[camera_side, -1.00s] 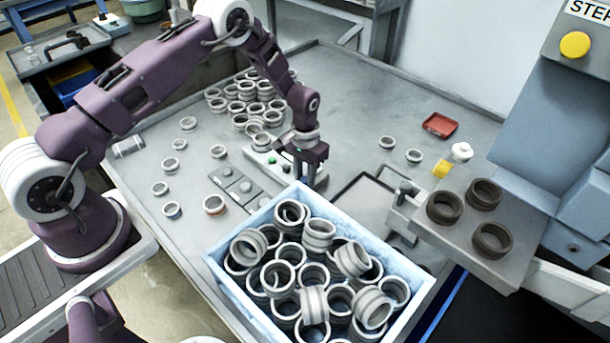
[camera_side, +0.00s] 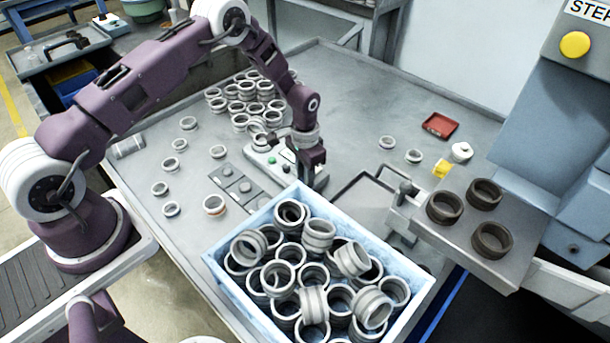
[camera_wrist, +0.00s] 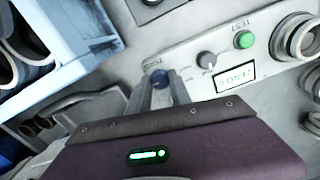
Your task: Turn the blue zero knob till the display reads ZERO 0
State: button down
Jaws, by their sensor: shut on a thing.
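The blue zero knob (camera_wrist: 158,77) shows in the wrist view between the tips of my gripper (camera_wrist: 160,88). My gripper is shut on it, and the fingers hide part of its sides. The knob sits at one end of a pale control box (camera_wrist: 183,62). In the side view my gripper (camera_side: 313,178) points down at the near right end of the box (camera_side: 262,160); the knob is hidden there.
A grey knob (camera_wrist: 207,59) and a green button (camera_wrist: 244,40) sit beside the display. A blue crate (camera_side: 225,262) full of rings stands close in front of my gripper. Loose rings lie behind and left. The table (camera_side: 370,100) is clear at the back.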

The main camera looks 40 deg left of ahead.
jog(key=c, duration=1.5)
grip_release()
jog(key=shift+o, duration=0.2)
notch_tip(320, 180, up, 7)
jog(key=shift+r, duration=0.1)
jog(key=shift+r, duration=0.1)
jog(key=s+r+t, duration=0.1)
jog(key=s+r, duration=0.3)
jog(key=r, duration=0.5)
jog(key=s+d+r+n+t, duration=0.1)
jog(key=s+r, duration=0.2)
jog(key=r, duration=0.6)
jog(key=s+r+t, duration=0.1)
jog(key=s+r, duration=0.3)
jog(key=r, duration=0.4)
jog(key=s+d+r+t, duration=0.1)
jog(key=s+r, duration=0.1)
jog(key=s, duration=0.8)
jog(key=s+d+r+n+t, duration=0.1)
jog(key=s+r, duration=0.2)
jog(key=s, duration=0.7)
jog(key=shift+s+r+t, duration=0.2)
jog(key=shift+s+t, duration=0.1)
jog(key=shift+s, duration=0.1)
